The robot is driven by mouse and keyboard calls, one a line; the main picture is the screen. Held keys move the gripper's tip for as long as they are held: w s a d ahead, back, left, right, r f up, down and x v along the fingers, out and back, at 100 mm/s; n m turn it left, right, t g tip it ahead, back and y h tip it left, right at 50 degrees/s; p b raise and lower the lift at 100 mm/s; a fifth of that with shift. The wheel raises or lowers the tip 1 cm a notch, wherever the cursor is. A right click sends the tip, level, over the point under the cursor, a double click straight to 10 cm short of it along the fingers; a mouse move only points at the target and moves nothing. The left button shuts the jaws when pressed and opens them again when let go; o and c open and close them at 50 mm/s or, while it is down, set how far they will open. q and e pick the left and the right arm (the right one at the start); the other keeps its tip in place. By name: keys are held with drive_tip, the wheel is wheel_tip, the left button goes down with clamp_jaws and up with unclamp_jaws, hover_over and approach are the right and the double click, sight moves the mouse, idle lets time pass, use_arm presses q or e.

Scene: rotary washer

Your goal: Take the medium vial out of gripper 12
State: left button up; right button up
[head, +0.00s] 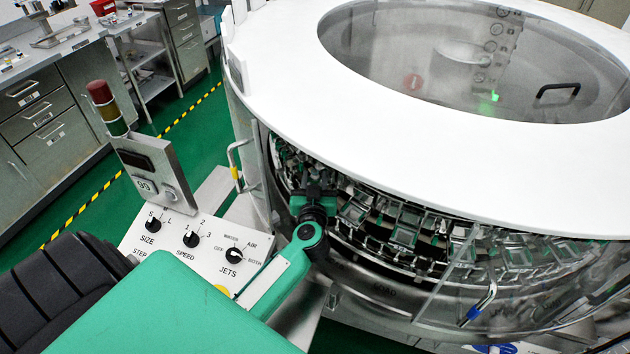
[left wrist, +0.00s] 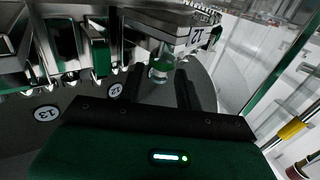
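My left gripper (head: 316,200) reaches into the open side of the washer, among the metal holders. In the left wrist view its two black fingers (left wrist: 160,82) are spread apart. A small clear vial with a green band (left wrist: 160,66) shows between the fingertips, with a visible gap beside it. In the head view my arm and gripper hide the vial. My right gripper is in neither view.
The washer's white ring top (head: 280,60) overhangs the holders. A clear door panel with a handle (head: 482,302) stands at the right. A control panel (head: 190,235) with knobs and a signal tower (head: 107,108) stand left. Neighbouring holders (left wrist: 68,50) crowd the gripper's left.

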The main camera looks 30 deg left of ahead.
use_arm(q)
clamp_jaws()
